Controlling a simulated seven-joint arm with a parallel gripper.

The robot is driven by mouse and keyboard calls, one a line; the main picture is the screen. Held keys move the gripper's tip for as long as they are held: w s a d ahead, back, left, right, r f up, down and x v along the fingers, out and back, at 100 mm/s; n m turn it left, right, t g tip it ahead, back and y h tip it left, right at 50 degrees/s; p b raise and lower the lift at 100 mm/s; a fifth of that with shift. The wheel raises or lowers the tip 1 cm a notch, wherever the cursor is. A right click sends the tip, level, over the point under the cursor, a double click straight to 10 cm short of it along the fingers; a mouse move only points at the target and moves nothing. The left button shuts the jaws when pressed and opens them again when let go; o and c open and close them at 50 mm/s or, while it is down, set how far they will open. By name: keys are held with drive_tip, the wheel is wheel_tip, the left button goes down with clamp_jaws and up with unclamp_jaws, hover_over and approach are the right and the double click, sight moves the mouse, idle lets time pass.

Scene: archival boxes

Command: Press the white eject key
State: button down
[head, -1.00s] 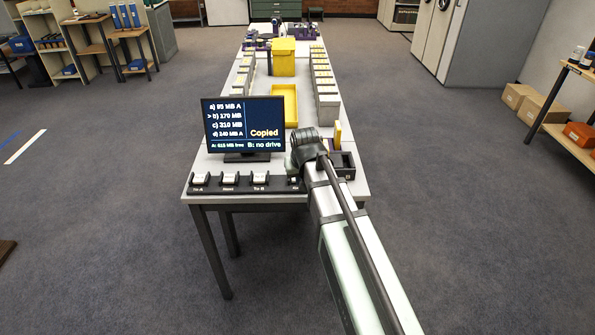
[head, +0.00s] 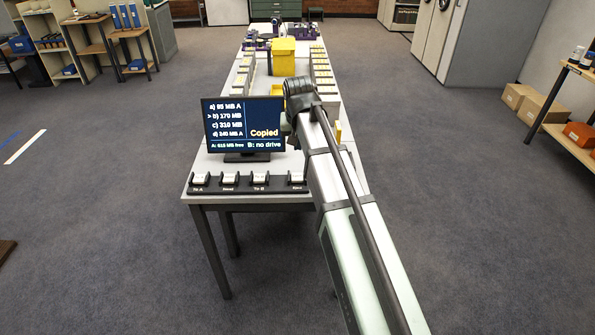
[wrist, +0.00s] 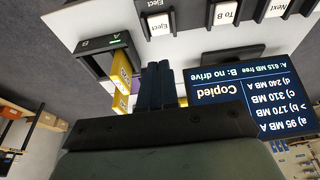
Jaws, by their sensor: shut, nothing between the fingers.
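The white eject key (wrist: 158,25) sits at one end of the dark key strip; its lettering reads "Eject" upside down in the wrist view. In the head view it is the rightmost key (head: 296,178), beside my arm. It is uncovered, and I cannot tell whether it is pressed down. My gripper (wrist: 157,66) is shut and empty, its dark fingertips apart from the key in the wrist view, with bare tabletop between. In the head view my arm hides the fingers. The monitor (head: 243,125) reads "Copied" and "B: no drive".
The "To B" key (wrist: 228,13) and "Next" key (wrist: 278,6) share the strip. A yellow bin (head: 284,62) stands farther back between rows of boxes.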

approach(297, 176)
drive_tip(key=x, duration=0.5)
drive_tip(key=shift+w+d, duration=0.1)
drive_tip(key=shift+w, duration=0.15)
drive_tip(key=shift+f, duration=0.7)
drive_tip(key=shift+f, duration=0.1)
